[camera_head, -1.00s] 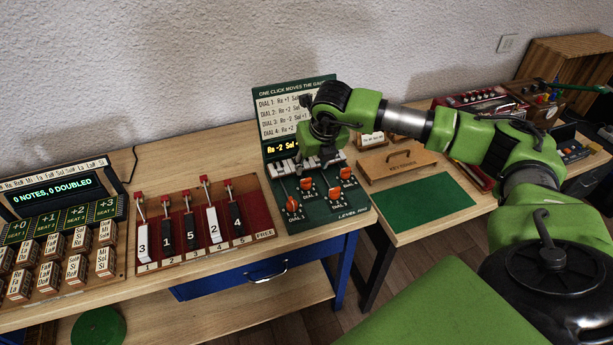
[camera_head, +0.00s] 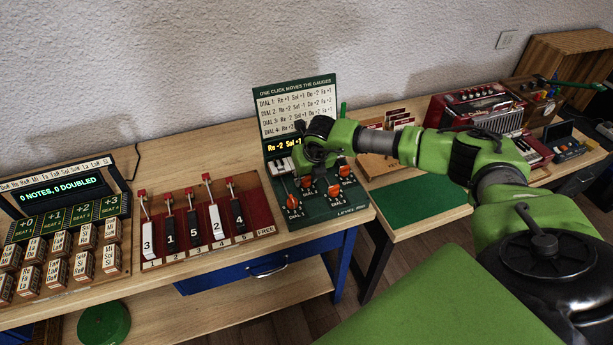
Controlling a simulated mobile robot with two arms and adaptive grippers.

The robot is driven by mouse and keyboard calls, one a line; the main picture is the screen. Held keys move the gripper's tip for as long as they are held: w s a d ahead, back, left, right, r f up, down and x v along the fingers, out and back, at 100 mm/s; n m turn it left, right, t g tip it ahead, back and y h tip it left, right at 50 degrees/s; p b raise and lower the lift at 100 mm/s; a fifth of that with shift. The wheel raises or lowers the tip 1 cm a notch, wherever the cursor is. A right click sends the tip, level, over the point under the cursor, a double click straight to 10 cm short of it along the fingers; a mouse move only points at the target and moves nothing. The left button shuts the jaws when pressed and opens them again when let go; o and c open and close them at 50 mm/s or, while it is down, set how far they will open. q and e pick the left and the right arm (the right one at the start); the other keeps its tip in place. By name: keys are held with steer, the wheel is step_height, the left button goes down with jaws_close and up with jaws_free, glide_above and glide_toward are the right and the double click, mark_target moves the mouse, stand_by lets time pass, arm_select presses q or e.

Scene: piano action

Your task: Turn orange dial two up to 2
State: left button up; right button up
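The green dial panel (camera_head: 318,216) stands at the front of the bench with several orange dials. One orange dial (camera_head: 292,202) is at the left front, another (camera_head: 334,191) at the right front, another (camera_head: 344,171) at the right back, and one (camera_head: 307,182) at the left back. Their small labels and settings are too small to read surely. My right gripper (camera_head: 316,172) points down just above the panel, close to the back dials. Its fingers are dark and small, so I cannot tell their opening or any contact. My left gripper is out of view.
An upright chart (camera_head: 297,107) with dial rules and a yellow readout stands behind the panel, partly hidden by my gripper. A red lever board (camera_head: 205,225) stands left of it. A green mat (camera_head: 425,203) lies bare on the right. Red devices (camera_head: 470,108) stand farther right.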

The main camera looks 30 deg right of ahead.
steer(key=c, duration=0.5)
steer(key=shift+d+f+n+y+b, duration=0.1)
steer(key=shift+f+n+y+b, duration=0.2)
steer(key=shift+n+b, duration=0.7)
steer(key=n+y+b, duration=0.2)
steer(key=n+b, duration=0.3)
steer(key=b, duration=0.1)
steer(key=shift+w+d+n+b, duration=0.1)
steer(key=shift+d+n+b, duration=0.05)
steer(key=shift+n+b, duration=0.25)
steer(key=n+y+b, duration=0.1)
steer(key=n+b, duration=0.1)
steer(key=n+g+y+b, duration=0.1)
steer(key=n+b, duration=0.1)
steer(key=n, duration=0.1)
steer(key=shift+w+d+r, duration=0.1)
steer(key=shift+r, duration=0.05)
steer(key=n+g+b, duration=0.1)
steer(key=n, duration=0.1)
steer(key=n+g+b, duration=0.1)
steer(key=n+b, duration=0.1)
steer(key=n, duration=0.1)
steer(key=shift+r+y, duration=0.1)
steer(key=shift+y, duration=0.2)
